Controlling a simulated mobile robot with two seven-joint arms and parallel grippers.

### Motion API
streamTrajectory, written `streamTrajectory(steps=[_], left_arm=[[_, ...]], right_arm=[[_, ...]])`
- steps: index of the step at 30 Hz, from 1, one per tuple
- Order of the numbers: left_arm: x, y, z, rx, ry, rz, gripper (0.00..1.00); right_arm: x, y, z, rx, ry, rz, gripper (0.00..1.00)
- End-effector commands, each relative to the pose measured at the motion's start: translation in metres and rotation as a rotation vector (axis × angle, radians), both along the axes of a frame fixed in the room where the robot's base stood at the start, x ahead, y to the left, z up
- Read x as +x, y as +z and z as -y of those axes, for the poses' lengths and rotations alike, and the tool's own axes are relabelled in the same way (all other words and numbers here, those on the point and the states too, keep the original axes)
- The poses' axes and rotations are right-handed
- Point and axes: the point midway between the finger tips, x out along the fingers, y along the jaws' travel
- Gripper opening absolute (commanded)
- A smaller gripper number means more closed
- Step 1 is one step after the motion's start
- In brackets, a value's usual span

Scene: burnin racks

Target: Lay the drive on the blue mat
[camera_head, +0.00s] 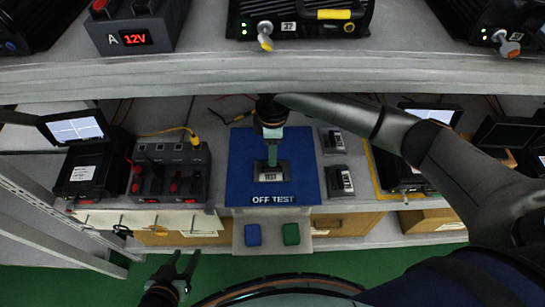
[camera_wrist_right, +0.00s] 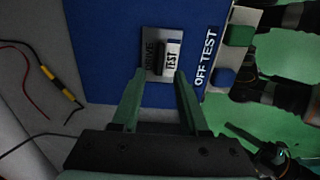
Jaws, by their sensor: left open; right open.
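The blue mat (camera_head: 242,150), marked OFF TEST, lies on the lower shelf; it also fills much of the right wrist view (camera_wrist_right: 105,35). A drive with a TEST label (camera_head: 271,177) lies flat on the mat near its front edge. In the right wrist view the drive (camera_wrist_right: 150,48) lies just beyond the fingertips. My right gripper (camera_head: 272,161) is over the mat, pointing down at the drive; its fingers (camera_wrist_right: 159,76) are apart with nothing held between them. My left gripper (camera_head: 184,260) is open and empty, low over the green floor.
Two similar drives (camera_head: 332,141) (camera_head: 339,181) lie right of the mat. A blue button (camera_head: 253,235) and a green button (camera_head: 291,234) sit in front. A device with red knobs (camera_head: 170,170) stands left. The upper shelf edge (camera_head: 200,79) overhangs behind.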

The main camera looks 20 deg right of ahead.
Motion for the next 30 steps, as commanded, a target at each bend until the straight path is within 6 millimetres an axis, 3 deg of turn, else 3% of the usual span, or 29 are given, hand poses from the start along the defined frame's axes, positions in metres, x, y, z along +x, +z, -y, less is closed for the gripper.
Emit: streamTrajectory(steps=[1, 6, 12, 24, 30], left_arm=[[0.001, 0.004, 0.001, -0.001, -0.001, 0.0, 0.5], [0.004, 0.01, 0.001, -0.002, 0.001, 0.014, 0.5], [0.005, 0.009, -0.002, 0.002, 0.004, 0.015, 0.5], [-0.001, 0.008, -0.003, 0.003, 0.009, 0.0, 0.5], [-0.002, 0.026, -0.006, 0.006, 0.015, 0.002, 0.5]], right_arm=[[0.001, 0.014, -0.001, 0.002, 0.0, 0.003, 0.44], [0.001, 0.043, -0.001, 0.002, 0.001, 0.002, 0.44], [0.0, 0.058, 0.0, 0.0, 0.0, -0.001, 0.44], [-0.001, 0.057, -0.003, 0.01, -0.003, 0.0, 0.44], [-0.013, 0.043, -0.033, 0.14, -0.06, 0.032, 0.44]])
